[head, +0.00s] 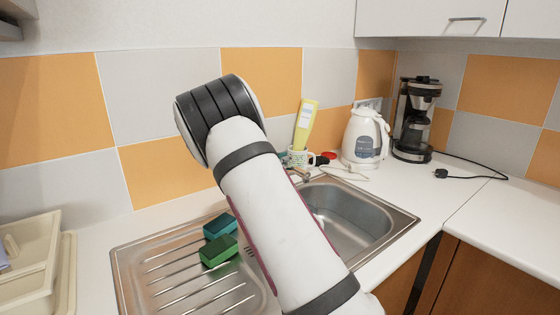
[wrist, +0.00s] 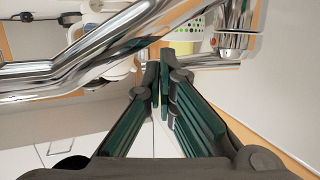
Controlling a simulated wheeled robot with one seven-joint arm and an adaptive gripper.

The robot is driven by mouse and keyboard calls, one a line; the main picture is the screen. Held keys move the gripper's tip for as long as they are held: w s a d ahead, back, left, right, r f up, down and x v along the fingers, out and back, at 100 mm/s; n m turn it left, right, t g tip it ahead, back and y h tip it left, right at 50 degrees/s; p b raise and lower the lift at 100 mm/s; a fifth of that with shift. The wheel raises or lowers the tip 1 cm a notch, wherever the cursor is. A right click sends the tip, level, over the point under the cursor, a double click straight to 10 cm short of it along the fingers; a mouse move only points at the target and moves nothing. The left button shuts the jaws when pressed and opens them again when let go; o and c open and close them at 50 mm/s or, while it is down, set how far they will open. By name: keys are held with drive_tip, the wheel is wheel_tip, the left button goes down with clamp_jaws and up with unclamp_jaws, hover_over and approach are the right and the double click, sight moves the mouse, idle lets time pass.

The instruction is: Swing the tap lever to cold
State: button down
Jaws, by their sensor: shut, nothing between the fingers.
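The chrome tap shows in the wrist view, with its body (wrist: 237,42) at the upper right. A long chrome pipe (wrist: 80,72) crosses the left and upper part of that view. A thin chrome bar (wrist: 215,65) runs beside the tap body, close behind my fingertips. My gripper (wrist: 160,80) is shut and empty, with its fingertips near the tap; I cannot tell whether they touch it. In the head view my arm hides the gripper and most of the tap, and only a small metal part (head: 302,174) shows beside the arm.
The steel sink (head: 345,215) lies right of my arm. Green sponges (head: 218,250) lie on the drainer. A white kettle (head: 362,138), a coffee maker (head: 415,118) and a spotted mug (head: 298,157) with a yellow bottle (head: 305,125) stand behind. A beige tray (head: 35,250) is at left.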

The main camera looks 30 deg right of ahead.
drive_tip(key=shift+d, duration=0.35)
idle(0.5)
drive_tip(key=shift+r, duration=0.1)
